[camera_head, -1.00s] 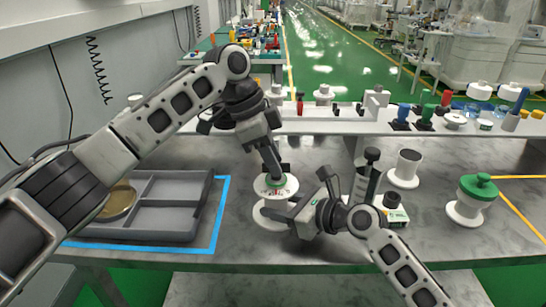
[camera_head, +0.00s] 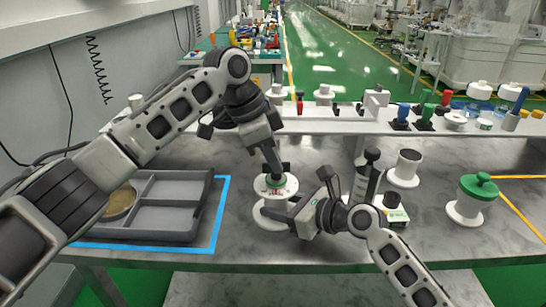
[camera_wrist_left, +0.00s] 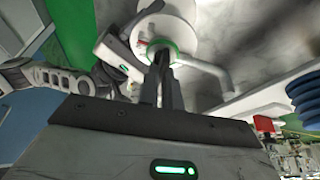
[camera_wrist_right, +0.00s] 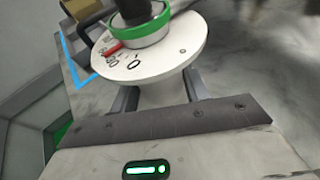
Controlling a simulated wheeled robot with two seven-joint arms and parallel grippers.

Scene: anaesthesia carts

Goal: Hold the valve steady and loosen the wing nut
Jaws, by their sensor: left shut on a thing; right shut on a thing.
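The valve (camera_head: 263,217) stands upright on the grey table, a white flanged body with a round marked plate and a green ring (camera_head: 276,186) on top. My left gripper (camera_head: 278,177) comes down from above and is shut inside the green ring, where the wing nut is hidden by the fingers; the left wrist view shows these fingers (camera_wrist_left: 163,72) in the ring (camera_wrist_left: 165,46). My right gripper (camera_head: 285,211) is low at the valve's right side. The right wrist view shows its fingers (camera_wrist_right: 158,97) on either side of the white neck (camera_wrist_right: 163,93), below the plate (camera_wrist_right: 150,60).
A grey compartment tray (camera_head: 165,221) inside blue tape lies to the left. A raised shelf (camera_head: 330,124) with small parts runs behind.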

